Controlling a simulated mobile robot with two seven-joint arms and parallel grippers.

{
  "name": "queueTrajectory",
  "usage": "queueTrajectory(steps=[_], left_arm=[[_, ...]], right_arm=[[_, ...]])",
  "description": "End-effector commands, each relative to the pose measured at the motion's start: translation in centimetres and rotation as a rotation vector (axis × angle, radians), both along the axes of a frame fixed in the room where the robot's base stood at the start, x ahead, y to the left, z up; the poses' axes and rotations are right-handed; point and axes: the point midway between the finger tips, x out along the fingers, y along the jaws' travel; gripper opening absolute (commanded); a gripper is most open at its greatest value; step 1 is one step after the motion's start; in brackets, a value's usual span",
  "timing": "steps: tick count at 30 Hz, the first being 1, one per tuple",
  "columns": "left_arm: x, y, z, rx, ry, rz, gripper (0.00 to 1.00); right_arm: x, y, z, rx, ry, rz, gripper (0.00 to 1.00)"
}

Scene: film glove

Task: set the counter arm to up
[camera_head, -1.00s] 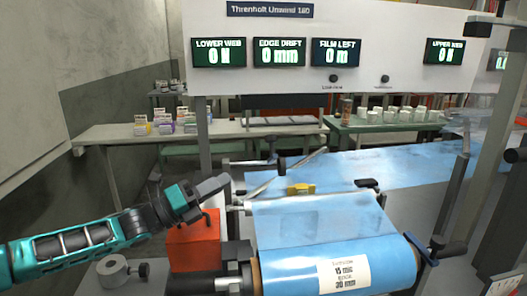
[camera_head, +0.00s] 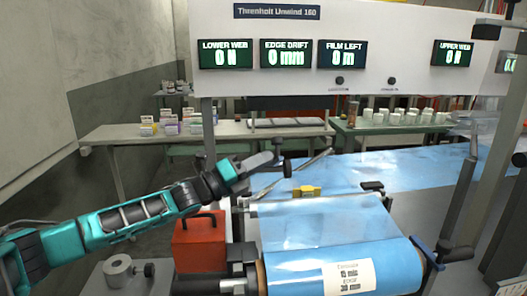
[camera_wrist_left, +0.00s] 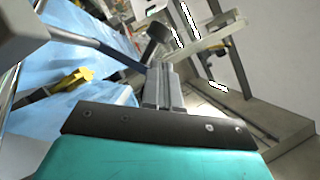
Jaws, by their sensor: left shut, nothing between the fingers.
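My left gripper (camera_head: 266,159) is shut and empty, with its fingers pointing right, just left of a small black knob (camera_head: 287,167). In the left wrist view, the closed fingers (camera_wrist_left: 165,82) point at a black knob-like end (camera_wrist_left: 157,38), close by or touching; I cannot tell which. A thin grey bar (camera_head: 308,168) slants up to the right beside the knob, above the blue film. I cannot tell for sure which of these parts is the counter arm. A grey bar (camera_wrist_left: 92,45) also shows left of the fingers. My right gripper is not in view.
A yellow block (camera_head: 306,191) sits at the film's back edge. A labelled film roll (camera_head: 345,272) and a red box (camera_head: 201,242) are near the front, the box below my left arm. A panel with green displays (camera_head: 288,54) stands behind.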

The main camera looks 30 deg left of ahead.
Motion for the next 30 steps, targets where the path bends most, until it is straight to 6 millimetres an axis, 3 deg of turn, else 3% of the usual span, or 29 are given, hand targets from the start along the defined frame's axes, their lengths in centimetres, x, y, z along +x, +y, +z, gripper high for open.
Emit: queueTrajectory(steps=[9,20,30], left_arm=[[1.7,0.5,1.3,0.000,-0.001,-0.001,0.00],[1.8,0.5,1.3,-0.001,0.001,0.000,0.00],[3.1,0.5,2.0,-0.031,0.039,0.001,0.00]], right_arm=[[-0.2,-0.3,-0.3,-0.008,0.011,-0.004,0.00],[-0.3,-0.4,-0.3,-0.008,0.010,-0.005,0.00],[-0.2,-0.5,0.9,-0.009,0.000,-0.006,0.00]])
